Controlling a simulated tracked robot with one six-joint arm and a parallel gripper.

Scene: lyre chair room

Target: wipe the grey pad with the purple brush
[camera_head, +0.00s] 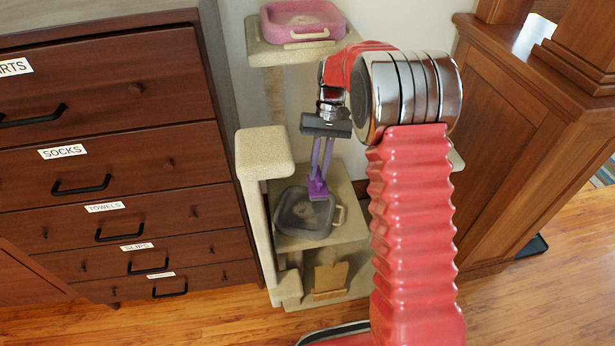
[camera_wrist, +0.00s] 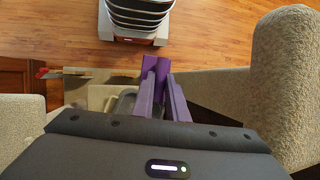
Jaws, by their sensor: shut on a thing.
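The grey pad (camera_head: 291,222) looks like a shallow tray with raised sides and a beige handle. It lies on a middle shelf of the carpeted cat tree. My gripper (camera_head: 319,174) points down over the pad's back right part, with its fingers shut on the purple brush (camera_head: 318,189). The brush overlaps the pad's back edge in the head view; I cannot tell whether they touch. In the wrist view the brush (camera_wrist: 155,64) shows at the ends of my fingers. Only a small part of the pad (camera_wrist: 124,106) shows there, left of the fingers.
A beige carpeted post with a block top (camera_head: 264,149) stands left of my gripper. A pink tray (camera_head: 301,20) sits on the top shelf. A dark wooden dresser (camera_head: 110,150) is at left, a wooden cabinet (camera_head: 535,150) at right. A tan board (camera_head: 330,277) leans on the lower shelf.

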